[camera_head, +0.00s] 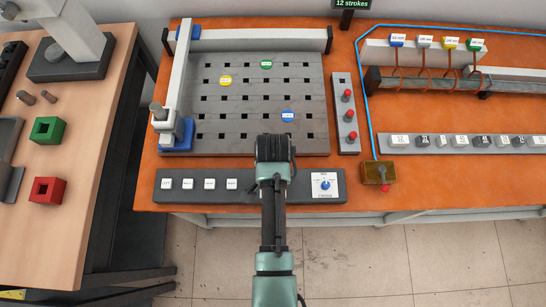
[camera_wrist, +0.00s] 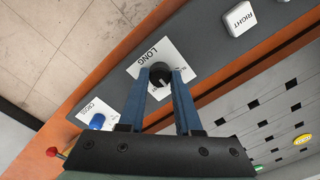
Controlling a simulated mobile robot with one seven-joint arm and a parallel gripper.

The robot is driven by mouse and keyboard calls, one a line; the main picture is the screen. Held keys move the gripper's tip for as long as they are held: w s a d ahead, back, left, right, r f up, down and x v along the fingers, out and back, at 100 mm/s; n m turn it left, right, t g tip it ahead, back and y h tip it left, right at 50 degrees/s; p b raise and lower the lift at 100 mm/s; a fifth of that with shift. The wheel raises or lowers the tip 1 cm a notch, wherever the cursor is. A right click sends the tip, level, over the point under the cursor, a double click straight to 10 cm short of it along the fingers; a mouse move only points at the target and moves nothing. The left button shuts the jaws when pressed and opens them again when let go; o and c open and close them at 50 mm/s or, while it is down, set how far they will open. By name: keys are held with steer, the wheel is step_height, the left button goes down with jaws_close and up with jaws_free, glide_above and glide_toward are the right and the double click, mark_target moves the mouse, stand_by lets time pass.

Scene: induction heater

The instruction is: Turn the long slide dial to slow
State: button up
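The long slide dial is a black knob (camera_wrist: 160,75) with a white pointer mark, on a white plate marked LONG (camera_wrist: 146,57) in the wrist view. In the head view, my gripper (camera_head: 274,160) and arm cover this dial on the grey control panel (camera_head: 205,196).
A blue-knobbed cross dial (camera_wrist: 97,122) sits close by on the same panel; it also shows in the head view (camera_head: 325,185). Several white buttons (camera_head: 209,184) line the panel's left part. The slotted grey plate (camera_head: 240,135) lies behind the panel.

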jaws_close()
steer(key=shift+r+n, duration=0.1)
steer(key=shift+n, duration=0.2)
steer(key=shift+r+n+p, duration=0.1)
steer(key=shift+n+p, duration=0.65)
steer(key=shift+n, duration=0.25)
steer(key=n+p, duration=0.1)
steer(key=n, duration=0.2)
steer(key=shift+n, duration=0.3)
steer(key=n+p, duration=0.2)
steer(key=n, duration=0.3)
steer(key=shift+n, duration=0.3)
steer(key=o, duration=0.7)
jaws_free()
